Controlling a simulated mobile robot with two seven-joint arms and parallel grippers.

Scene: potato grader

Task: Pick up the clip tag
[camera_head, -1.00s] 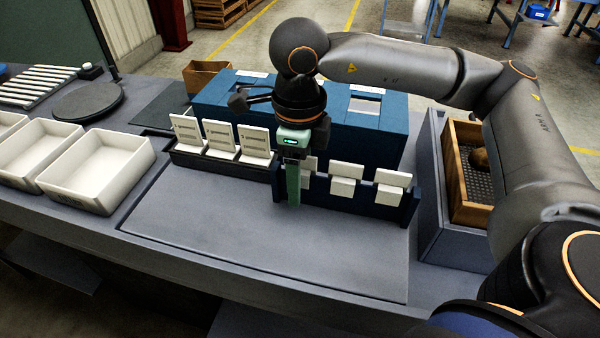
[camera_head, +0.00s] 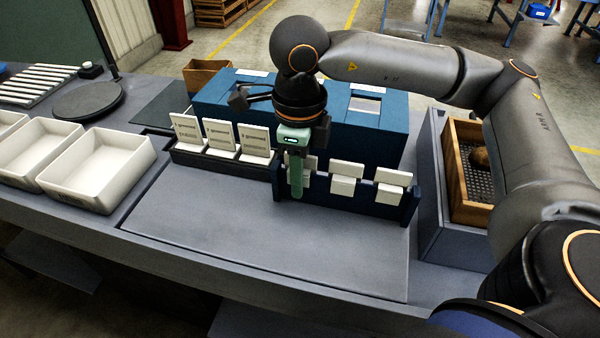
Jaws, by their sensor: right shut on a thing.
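Several white clip tags hang on a dark blue rack in the middle of the bench; the middle tag (camera_head: 347,178) and the right tag (camera_head: 393,183) show clearly. The left tag (camera_head: 308,171) is partly hidden behind my right gripper (camera_head: 297,178). My right gripper points down at the left end of the rack, its green finger in front of that tag. It is shut on the left tag, as far as I can tell; the grip itself is mostly hidden. My left gripper is not in view.
White cards (camera_head: 222,136) stand in a black holder left of the rack. A blue box (camera_head: 385,128) with slots is behind. White bins (camera_head: 100,170) are at the left, a wooden crate (camera_head: 459,190) at the right. The bench front (camera_head: 260,235) is clear.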

